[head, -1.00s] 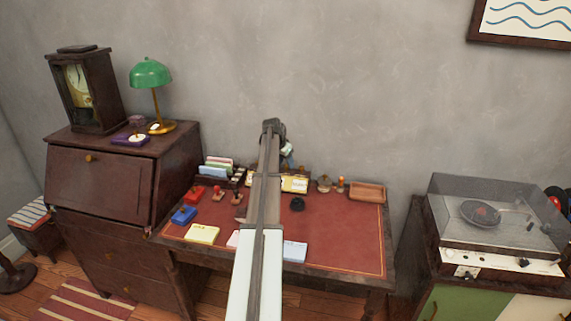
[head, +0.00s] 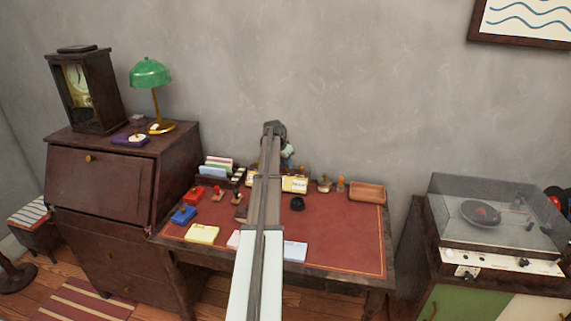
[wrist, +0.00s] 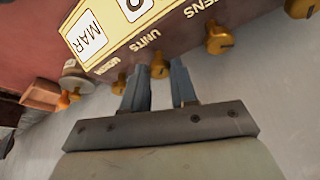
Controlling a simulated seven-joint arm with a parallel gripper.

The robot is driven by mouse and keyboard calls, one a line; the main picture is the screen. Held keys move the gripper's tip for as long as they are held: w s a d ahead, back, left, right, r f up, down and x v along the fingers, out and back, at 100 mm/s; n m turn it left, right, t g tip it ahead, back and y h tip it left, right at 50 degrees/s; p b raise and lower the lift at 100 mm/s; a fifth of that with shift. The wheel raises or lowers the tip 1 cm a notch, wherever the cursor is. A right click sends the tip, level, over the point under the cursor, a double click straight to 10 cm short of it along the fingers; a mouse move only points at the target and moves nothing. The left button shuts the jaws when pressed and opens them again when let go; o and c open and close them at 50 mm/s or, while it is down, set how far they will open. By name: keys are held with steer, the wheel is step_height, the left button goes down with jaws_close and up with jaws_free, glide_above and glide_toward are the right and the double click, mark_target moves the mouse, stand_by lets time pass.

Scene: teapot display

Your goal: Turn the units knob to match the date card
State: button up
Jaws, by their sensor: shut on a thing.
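The desk calendar (wrist: 130,32) shows a cream face and dark base in the wrist view, turned over, with a MAR window and a cut-off digit window. Labels read TENS, UNITS and MONTH. The brass units knob (wrist: 159,66) sits between my gripper's fingertips (wrist: 158,74), which are shut on it. In the head view my arm hides most of the calendar. A cream card (head: 294,184), likely the date card, stands right of my arm; its print is too small to read.
The red desk top (head: 340,225) has clear room at the right. A wooden tray (head: 367,192), a black round object (head: 297,203), a blue block (head: 183,214) and a red block (head: 194,194) lie around my arm. A green lamp (head: 151,75) stands at the left.

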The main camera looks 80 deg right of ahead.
steer(key=shift+s+n+t+h, duration=0.1)
steer(key=shift+n+t+h, duration=0.35)
steer(key=shift+n, duration=1.25)
jaws_close()
steer(key=o, duration=0.9)
jaws_free()
steer(key=shift+t+y, duration=0.25)
steer(key=shift+o, duration=0.2)
steer(key=v, duration=1.3)
steer(key=shift+a+r, duration=0.2)
steer(key=shift+r, duration=0.2)
